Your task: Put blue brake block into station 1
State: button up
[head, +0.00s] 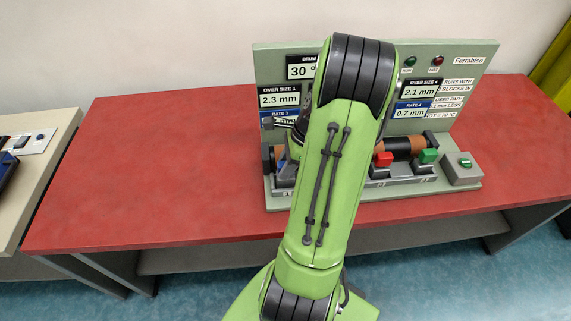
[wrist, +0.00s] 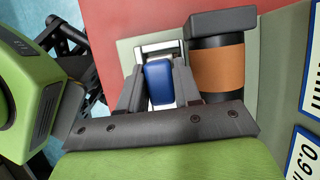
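The blue brake block (wrist: 159,83) shows in the wrist view between the two dark fingers of my gripper (wrist: 161,72). Both fingers appear to touch its sides. The block lies in line with a pale metal holder (wrist: 160,47) just past the fingertips, beside the drum. I cannot tell how far the block sits inside that holder. In the head view my arm hides the block and most of the gripper, which is at the left end of the green machine (head: 420,128). The station's number is not readable.
The dark drum with a brown band (wrist: 218,68) runs close to the right finger. A red block (head: 383,159) and a green block (head: 428,156) sit at stations to the right. A grey button box (head: 462,168) stands at far right. The red table (head: 170,165) is clear at left.

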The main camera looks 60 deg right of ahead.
jog(key=o, duration=0.4)
jog(key=shift+r, duration=0.1)
jog(key=p+v, duration=0.5)
jog(key=v, duration=0.7)
jog(key=w+a+r+n+h, duration=0.1)
jog(key=w+a+r+n, duration=0.25)
jog(key=a+n, duration=0.5)
jog(key=w+a+r+n+h, duration=0.2)
jog(key=a+r+n, duration=0.35)
jog(key=a, duration=0.55)
jog(key=s+a+r+n+t, duration=0.1)
jog(key=s+a+n+t, duration=0.1)
jog(key=s+a+n, duration=0.5)
jog(key=a+n, duration=0.3)
jog(key=n, duration=0.3)
jog(key=shift+s+r+n+b, duration=0.2)
jog(key=shift+r+n+b, duration=0.1)
jog(key=shift+r+n, duration=0.1)
